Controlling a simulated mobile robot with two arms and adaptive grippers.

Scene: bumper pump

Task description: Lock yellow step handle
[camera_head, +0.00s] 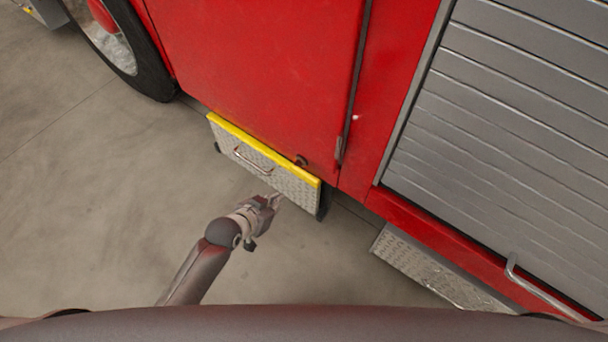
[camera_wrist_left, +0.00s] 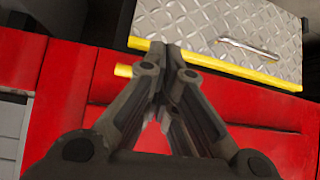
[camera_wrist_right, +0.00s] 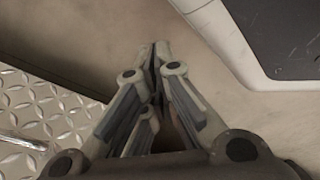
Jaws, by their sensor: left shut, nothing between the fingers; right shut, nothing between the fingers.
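The step (camera_head: 290,185) is a diamond-plate panel with a yellow edge, standing upright against the red truck body. Its metal handle (camera_head: 252,160) is on the panel's face. My left gripper (camera_head: 276,199) is shut and empty near the panel's lower right part; contact cannot be told. In the left wrist view, the step (camera_wrist_left: 205,20) and its handle (camera_wrist_left: 250,47) lie beyond and right of the shut fingers (camera_wrist_left: 165,48). A short yellow piece (camera_wrist_left: 123,70) shows beside the fingers, partly hidden. My right gripper (camera_wrist_right: 155,48) is shut and empty, seen only in its wrist view.
A second diamond-plate step (camera_head: 430,267) sits under the grey roller shutter (camera_head: 505,120) at right. Diamond plate (camera_wrist_right: 40,105) also shows left in the right wrist view. A wheel (camera_head: 120,45) stands at upper left. The concrete floor (camera_head: 90,200) at left is clear.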

